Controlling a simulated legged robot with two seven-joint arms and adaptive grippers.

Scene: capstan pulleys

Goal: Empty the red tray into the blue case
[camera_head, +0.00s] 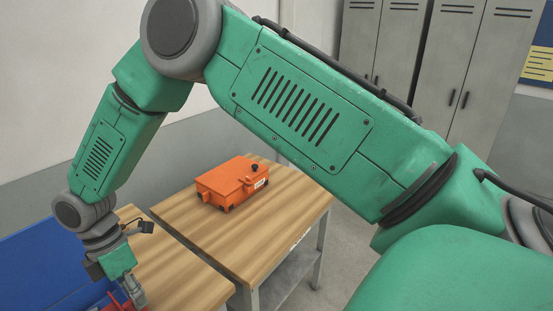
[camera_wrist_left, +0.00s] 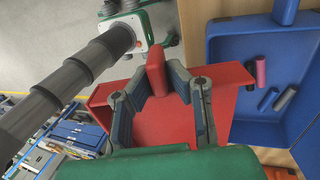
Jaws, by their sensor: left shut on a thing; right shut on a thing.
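The red tray (camera_wrist_left: 232,85) shows large in the left wrist view. My left gripper (camera_wrist_left: 157,80) is shut on its upright red grip, with a finger on each side. No loose pieces show on the part of the tray in sight; my gripper hides some of it. In the head view the blue case (camera_head: 40,260) is partly cut off at lower left. My right gripper (camera_head: 128,290) is shut on the red tray (camera_head: 113,303) there.
An orange box (camera_head: 232,182) with a black knob stands on a wooden table (camera_head: 285,205) beyond the work table (camera_head: 180,280). A narrow gap separates the tables. Grey lockers (camera_head: 400,40) stand at the back. My green arm covers much of the head view.

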